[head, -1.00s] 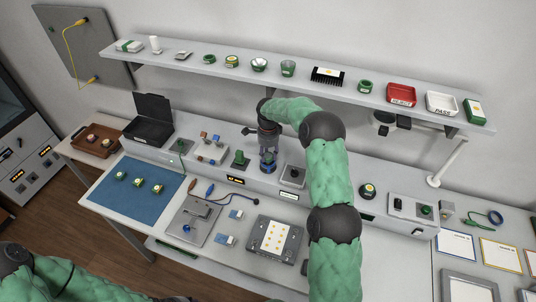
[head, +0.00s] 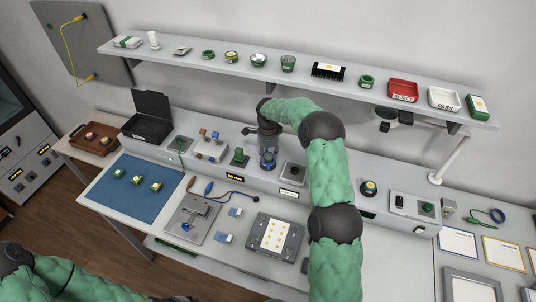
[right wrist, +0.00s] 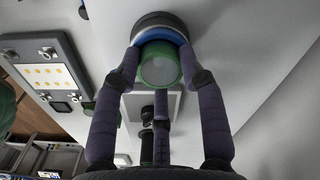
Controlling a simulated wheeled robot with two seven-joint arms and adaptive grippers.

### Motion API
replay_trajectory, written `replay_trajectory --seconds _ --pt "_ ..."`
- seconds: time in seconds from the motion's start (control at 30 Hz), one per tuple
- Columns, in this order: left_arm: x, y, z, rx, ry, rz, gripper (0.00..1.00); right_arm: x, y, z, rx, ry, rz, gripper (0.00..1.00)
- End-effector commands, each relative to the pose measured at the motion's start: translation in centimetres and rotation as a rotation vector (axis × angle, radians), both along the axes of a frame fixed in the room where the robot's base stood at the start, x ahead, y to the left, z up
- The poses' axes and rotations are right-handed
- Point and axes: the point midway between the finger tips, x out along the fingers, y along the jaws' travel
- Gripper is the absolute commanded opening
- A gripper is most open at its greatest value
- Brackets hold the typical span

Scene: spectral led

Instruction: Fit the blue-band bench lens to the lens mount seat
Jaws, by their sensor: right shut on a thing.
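My right gripper (head: 268,152) reaches straight down over the raised bench ledge. In the right wrist view its purple fingers (right wrist: 160,85) are shut around the blue-band bench lens (right wrist: 162,68), which shows a green ring and glass, with a blue band beyond it. A dark round rim (right wrist: 160,20) shows past the blue band. I cannot tell whether this rim is part of the lens or the lens mount seat under it, nor whether the lens is seated. In the head view the fingers mostly hide the lens. My left gripper is out of view.
A grey plate with a dark knob (head: 291,173) stands close on the right of the gripper, a green-topped piece (head: 240,156) on its left. A dotted target plate (head: 296,252) lies in front. A blue mat (head: 110,199) with several small parts is at left. A shelf (head: 210,70) runs behind.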

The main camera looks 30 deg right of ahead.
Motion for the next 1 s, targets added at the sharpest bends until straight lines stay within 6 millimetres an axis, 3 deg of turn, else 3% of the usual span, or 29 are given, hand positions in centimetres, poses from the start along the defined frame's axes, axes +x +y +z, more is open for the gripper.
replay_trajectory --seconds 1.0 --pt "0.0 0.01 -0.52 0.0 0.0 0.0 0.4 -0.09 0.09 -0.24 0.001 0.003 0.001 0.07"
